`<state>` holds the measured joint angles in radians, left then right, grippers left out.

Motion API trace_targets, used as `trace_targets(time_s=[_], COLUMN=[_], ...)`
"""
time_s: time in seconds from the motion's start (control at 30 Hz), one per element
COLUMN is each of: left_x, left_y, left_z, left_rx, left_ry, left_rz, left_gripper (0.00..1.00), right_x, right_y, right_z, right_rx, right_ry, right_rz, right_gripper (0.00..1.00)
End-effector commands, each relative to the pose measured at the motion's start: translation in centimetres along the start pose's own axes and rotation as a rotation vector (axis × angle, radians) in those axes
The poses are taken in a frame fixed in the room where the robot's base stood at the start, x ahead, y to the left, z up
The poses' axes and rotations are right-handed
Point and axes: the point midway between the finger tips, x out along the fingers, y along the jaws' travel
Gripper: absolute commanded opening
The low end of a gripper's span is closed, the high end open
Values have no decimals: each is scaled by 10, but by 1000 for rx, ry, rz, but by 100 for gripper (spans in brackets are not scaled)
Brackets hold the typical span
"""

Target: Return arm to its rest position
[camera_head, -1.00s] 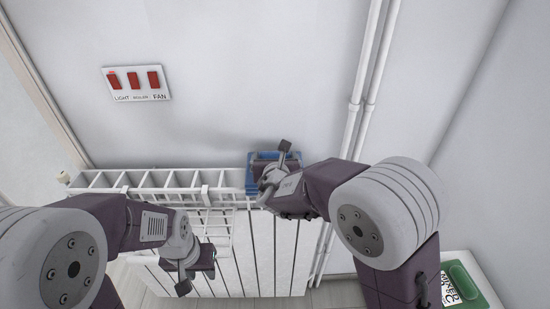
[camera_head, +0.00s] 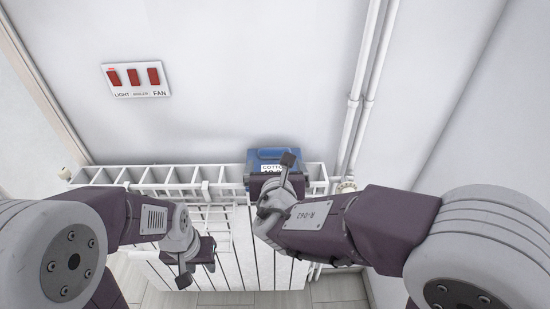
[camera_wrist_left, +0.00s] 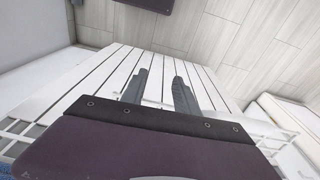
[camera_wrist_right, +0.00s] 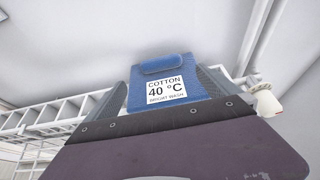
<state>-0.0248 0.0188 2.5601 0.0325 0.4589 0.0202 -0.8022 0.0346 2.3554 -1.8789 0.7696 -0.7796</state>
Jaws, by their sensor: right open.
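My right gripper (camera_wrist_right: 165,100) is open in the right wrist view. A blue folded cloth-like item (camera_wrist_right: 160,65) with a white "COTTON 40 °C" label shows between and beyond its fingers; I cannot tell whether they touch it. In the head view the blue item (camera_head: 275,158) sits on the white rack along the radiator top, just beyond my right gripper (camera_head: 272,186), whose fingertips are hidden. My left gripper (camera_wrist_left: 159,90) is open and empty in the left wrist view, pointing down along the radiator front. In the head view my left gripper (camera_head: 200,250) is low before the radiator.
The white radiator (camera_head: 235,265) stands against the wall, with the slatted rack (camera_head: 150,176) along its top. White pipes (camera_head: 360,110) run up the wall at right. A panel with red switches (camera_head: 136,79) is on the wall. Floor (camera_head: 335,290) shows below.

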Motion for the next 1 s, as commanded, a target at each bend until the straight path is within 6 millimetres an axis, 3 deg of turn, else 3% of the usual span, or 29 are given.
trace_targets(time_s=[0.17, 0.57, 0.63, 0.67, 0.73, 0.8, 0.87, 0.9, 0.97, 1.0], left_x=[-2, -1, -2, -2, -3, -4, -5, -5, -6, -6], left_y=[0, 0, 0, 0, 0, 0, 0, 0, 0, 0], left_z=[0, 0, 0, 0, 0, 0, 0, -1, -1, -1], left_rx=[0, 0, 0, 0, 0, 0, 0, 0, 0, 0], left_ry=[0, 0, 0, 0, 0, 0, 0, 0, 0, 0], left_rz=[0, 0, 0, 0, 0, 0, 0, 0, 0, 0], left_gripper=[36, 36, 36, 36, 36, 36, 36, 36, 36, 36], right_x=[-11, -10, -7, -3, 8, 16, 11, 3, -16, -34], right_y=[0, -1, -10, -20, -59, -118, -169, -199, -235, -251], right_z=[-1, -1, 1, 3, 8, -1, -26, -49, -88, -117], right_rx=[-1, 0, 9, 18, 54, 136, 276, 409, 656, 865], right_ry=[2, 2, 1, 2, 3, 41, 113, 164, 235, 273], right_rz=[0, -1, -23, -47, -139, -285, -434, -538, -702, -822], right_gripper=[100, 100, 100, 100, 100, 100, 100, 100, 100, 100])
